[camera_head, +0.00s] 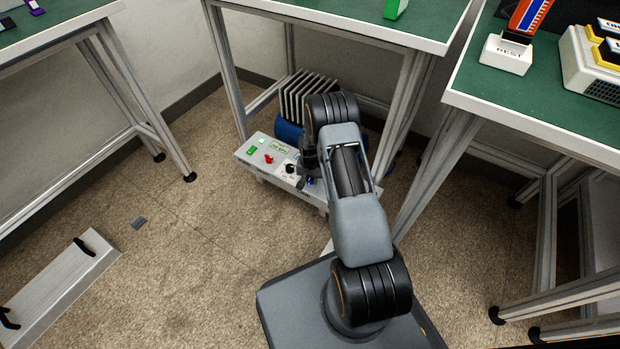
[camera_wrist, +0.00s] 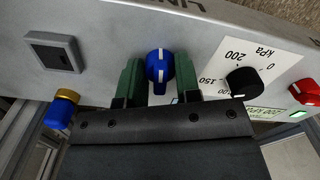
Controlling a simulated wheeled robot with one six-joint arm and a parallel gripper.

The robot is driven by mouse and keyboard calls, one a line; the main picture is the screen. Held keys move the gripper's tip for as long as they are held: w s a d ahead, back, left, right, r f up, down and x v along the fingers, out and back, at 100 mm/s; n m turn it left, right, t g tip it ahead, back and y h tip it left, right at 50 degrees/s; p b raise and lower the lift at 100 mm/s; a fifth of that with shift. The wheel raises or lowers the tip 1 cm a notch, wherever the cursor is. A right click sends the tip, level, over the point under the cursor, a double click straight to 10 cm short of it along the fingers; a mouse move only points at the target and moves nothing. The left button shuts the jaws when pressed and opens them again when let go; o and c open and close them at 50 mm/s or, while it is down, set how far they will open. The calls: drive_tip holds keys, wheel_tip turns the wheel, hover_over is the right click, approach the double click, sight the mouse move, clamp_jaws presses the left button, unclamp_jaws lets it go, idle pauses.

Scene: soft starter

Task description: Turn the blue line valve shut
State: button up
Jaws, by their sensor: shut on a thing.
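The blue line valve (camera_wrist: 160,66) is a blue knob with a white pointer line on the front of a pale grey panel in the wrist view. The white line runs roughly up and down in that view. My gripper (camera_wrist: 159,77) is shut on the blue knob, with one green finger on each side. In the head view the panel box (camera_head: 250,157) stands on the floor under the middle table. My arm hides much of its right part there, and a bit of blue shows beside my gripper (camera_head: 309,177).
A black knob (camera_wrist: 242,82) with a kPa scale, a red knob (camera_wrist: 306,91) and a green display (camera_wrist: 266,113) are on the same panel. A blue fitting with a brass collar (camera_wrist: 63,108) sits at left. Table legs (camera_head: 405,100) stand close to my arm. The carpet (camera_head: 190,240) at left is mostly clear.

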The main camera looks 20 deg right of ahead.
drive_tip(key=n, duration=0.4)
drive_tip(key=shift+d+n, duration=0.1)
drive_tip(key=shift+n, duration=0.2)
drive_tip(key=n, duration=0.3)
drive_tip(key=shift+n, duration=0.3)
drive_tip(key=n, duration=0.4)
drive_tip(key=shift+p, duration=0.3)
drive_tip(key=shift+n, duration=1.8)
drive_tip(key=shift+s+n, duration=0.1)
drive_tip(key=shift+n, duration=0.2)
drive_tip(key=o, duration=0.9)
drive_tip(key=shift+o, duration=0.2)
wheel_tip(320, 180, up, 14)
drive_tip(key=p, duration=0.5)
